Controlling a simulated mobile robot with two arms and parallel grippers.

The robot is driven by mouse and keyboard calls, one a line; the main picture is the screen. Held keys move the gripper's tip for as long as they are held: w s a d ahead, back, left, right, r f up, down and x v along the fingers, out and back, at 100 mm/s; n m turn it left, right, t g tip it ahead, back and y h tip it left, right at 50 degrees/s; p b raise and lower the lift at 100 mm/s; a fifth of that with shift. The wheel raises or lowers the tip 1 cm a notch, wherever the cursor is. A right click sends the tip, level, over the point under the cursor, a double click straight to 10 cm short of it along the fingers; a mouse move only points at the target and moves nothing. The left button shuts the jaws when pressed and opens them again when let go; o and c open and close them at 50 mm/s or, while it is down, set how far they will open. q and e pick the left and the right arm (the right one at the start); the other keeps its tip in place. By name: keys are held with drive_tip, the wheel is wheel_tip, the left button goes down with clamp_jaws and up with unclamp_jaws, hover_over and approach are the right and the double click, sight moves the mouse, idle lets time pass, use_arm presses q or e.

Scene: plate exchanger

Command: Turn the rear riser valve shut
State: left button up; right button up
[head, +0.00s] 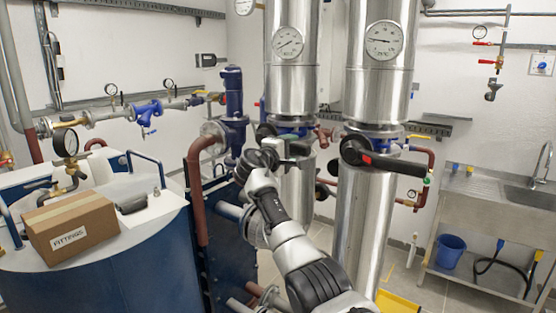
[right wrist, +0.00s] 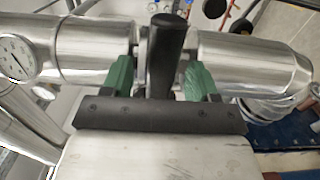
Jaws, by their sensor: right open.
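The rear riser (head: 290,75) is the left of two shiny metal pipes in the head view. Its valve has a blue body (head: 292,121) and a black hub (head: 265,131). My right gripper (head: 284,150) is at this valve, partly covering it, so the lever is hard to make out there. In the right wrist view a black lever (right wrist: 167,50) stands between my green fingertips. The fingers are open around it, with gaps seen at both sides. The riser (right wrist: 95,50) crosses behind them. My left gripper is not in view.
The front riser (head: 379,85) stands close on the right, its black lever (head: 388,163) sticking out to the right. A blue tank (head: 110,265) with a cardboard box (head: 70,226) is at left. A sink bench (head: 490,205) is at right.

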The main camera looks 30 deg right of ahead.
drive_tip(key=b+v, duration=0.3)
drive_tip(key=v, duration=0.5)
